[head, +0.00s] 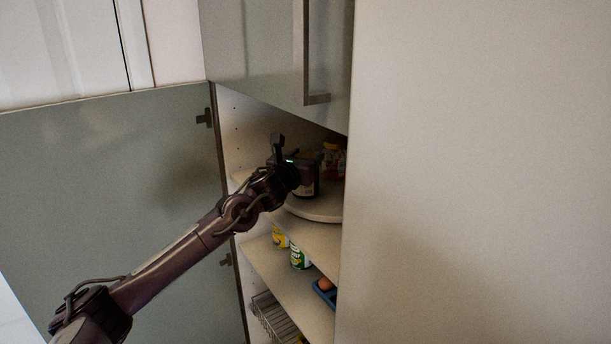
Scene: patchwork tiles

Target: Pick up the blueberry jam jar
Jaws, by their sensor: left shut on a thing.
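My left arm reaches from the lower left into an open cupboard. My left gripper (296,166) is at the upper shelf, over a round pale turntable (322,212). It is shut on a dark jar with a pale label (306,189), mostly hidden behind the gripper. The label is too small to read, so I cannot tell from it that this is the blueberry jam jar. I cannot tell whether the jar touches the turntable. My right gripper is not in view.
A red and yellow package (333,160) stands behind the jar. The shelf below holds a yellow can (280,236), a green and white can (299,256) and a blue tray (325,293). The open door (110,190) is at left; a large pale panel (475,170) blocks the right.

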